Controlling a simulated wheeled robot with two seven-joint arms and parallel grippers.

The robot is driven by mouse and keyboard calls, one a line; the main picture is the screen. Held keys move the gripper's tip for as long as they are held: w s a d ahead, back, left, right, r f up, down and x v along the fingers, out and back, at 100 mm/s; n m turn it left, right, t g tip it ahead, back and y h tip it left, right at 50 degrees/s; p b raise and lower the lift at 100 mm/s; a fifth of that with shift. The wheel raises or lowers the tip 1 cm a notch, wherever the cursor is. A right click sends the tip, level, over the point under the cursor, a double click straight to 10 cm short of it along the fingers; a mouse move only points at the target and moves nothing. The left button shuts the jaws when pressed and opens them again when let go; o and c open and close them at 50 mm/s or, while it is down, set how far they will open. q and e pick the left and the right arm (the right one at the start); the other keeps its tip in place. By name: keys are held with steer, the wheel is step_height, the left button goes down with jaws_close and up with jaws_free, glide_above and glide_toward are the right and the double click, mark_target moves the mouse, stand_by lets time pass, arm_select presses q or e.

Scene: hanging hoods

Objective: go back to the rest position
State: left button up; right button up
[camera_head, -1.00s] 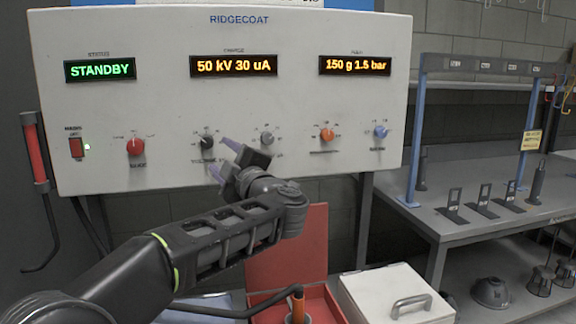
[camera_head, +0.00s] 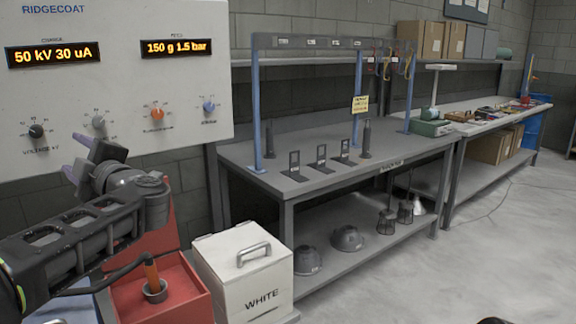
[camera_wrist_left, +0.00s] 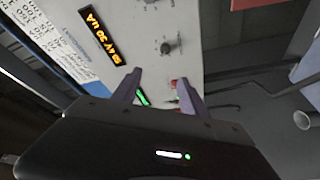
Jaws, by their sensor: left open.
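My left gripper (camera_head: 76,158) is in front of the control panel (camera_head: 180,100), near the black voltage knob (camera_head: 37,131) and the grey knob (camera_head: 98,122). Its two fingers are apart with nothing between them, which also shows in the left wrist view (camera_wrist_left: 163,95). In that view the panel face lies beyond the fingers, with a dark knob (camera_wrist_left: 170,47) past their tips. The panel displays read 50 kV 30 uA and 150 g 1.5 bar.
A red box (camera_head: 190,292) and a white lidded box marked WHITE (camera_head: 222,262) stand below the panel. A grey workbench (camera_head: 235,155) with a rack frame and hoods below stands right of them. A longer bench (camera_head: 470,122) lies beyond.

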arm_select(q)
steer(key=w+d+f+m+t+h, duration=0.6)
steer(key=w+d+f+m+h, duration=0.35)
steer(key=d+f, duration=0.4)
steer(key=s+d+f+m+g+h+p, duration=0.15)
steer(key=d+f+m+h, duration=0.35)
steer(key=f, duration=0.6)
steer(key=s+d+f+m+g+h+p, duration=0.15)
steer(key=d+f, duration=0.45)
steer(key=f, duration=0.6)
steer(key=s+d+f+m+g+h+p, duration=0.15)
steer(key=s+d+f+g, duration=0.25)
steer(key=s+f, duration=0.55)
steer(key=s+d+f+m+g+h, duration=0.2)
steer(key=s+d+f+m+g, duration=0.15)
steer(key=s+f, duration=0.55)
steer(key=s+d+f+g+p, duration=0.1)
steer(key=s+f, duration=0.3)
steer(key=s, duration=0.6)
steer(key=s+d+f+g+p, duration=0.1)
steer(key=s+f+g, duration=0.3)
steer(key=s, duration=0.7)
steer(key=shift+d+f+m+g+h+p, duration=0.4)
steer(key=shift+f+p, duration=0.15)
steer(key=shift+f, duration=0.1)
